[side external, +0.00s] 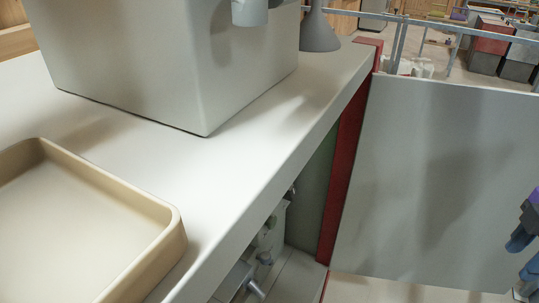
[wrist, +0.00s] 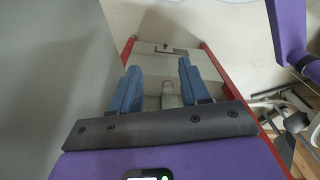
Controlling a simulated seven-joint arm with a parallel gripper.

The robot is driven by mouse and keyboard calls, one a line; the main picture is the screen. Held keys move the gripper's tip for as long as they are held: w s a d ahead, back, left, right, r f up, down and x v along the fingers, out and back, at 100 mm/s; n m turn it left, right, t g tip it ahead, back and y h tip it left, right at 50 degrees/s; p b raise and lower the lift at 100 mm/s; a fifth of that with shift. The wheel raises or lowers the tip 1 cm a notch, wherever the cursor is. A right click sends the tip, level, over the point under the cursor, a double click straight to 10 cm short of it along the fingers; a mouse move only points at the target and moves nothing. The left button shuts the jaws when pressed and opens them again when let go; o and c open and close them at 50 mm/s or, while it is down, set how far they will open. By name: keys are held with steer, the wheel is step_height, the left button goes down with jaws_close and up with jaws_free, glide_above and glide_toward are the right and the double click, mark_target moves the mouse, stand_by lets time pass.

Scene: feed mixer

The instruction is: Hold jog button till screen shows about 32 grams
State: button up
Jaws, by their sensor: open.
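My gripper (wrist: 158,66) shows two blue fingers spread apart in the wrist view, with nothing between them. In the side view, only part of my gripper (side external: 520,240) shows at the right edge, beside the grey panel and away from the counter. I cannot make out a jog button or a readout in grams in either view. A large white housing (side external: 165,65) stands on the white counter, with a grey spout (side external: 250,12) at its top; its upper part is cut off.
A beige tray (side external: 165,215) lies on the counter at the lower left. A grey cone-shaped part (side external: 319,30) stands behind the housing. A red post (side external: 347,150) and grey panel (side external: 435,180) stand right of the counter. Fittings (side external: 262,255) sit below its edge.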

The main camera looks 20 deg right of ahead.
steer(key=shift+a+f, duration=0.1)
steer(key=shift+a, duration=0.1)
steer(key=c, duration=0.5)
steer(key=w+a+f+m+t+y, duration=0.1)
steer(key=w+a+f+m, duration=0.1)
steer(key=a, duration=0.3)
steer(key=w+a+f+m+y, duration=0.2)
steer(key=w+a+m, duration=0.1)
steer(key=w+a, duration=0.1)
steer(key=w+a+f+m+t+y, duration=0.1)
steer(key=w+a+f+m, duration=0.1)
steer(key=a, duration=0.4)
steer(key=shift+w+a+f+m+t+y, duration=0.2)
steer(key=shift+w+f+m+t+y, duration=0.15)
steer(key=shift+w+f, duration=0.3)
jaws_close()
steer(key=w+a+f+m+t+y, duration=0.4)
steer(key=w+f+m+t+y, duration=0.3)
steer(key=m, duration=0.7)
steer(key=shift+w+a+f+t+y, duration=0.4)
steer(key=shift+w+f+t, duration=0.6)
steer(key=shift+w+t, duration=0.55)
steer(key=shift+w, duration=0.1)
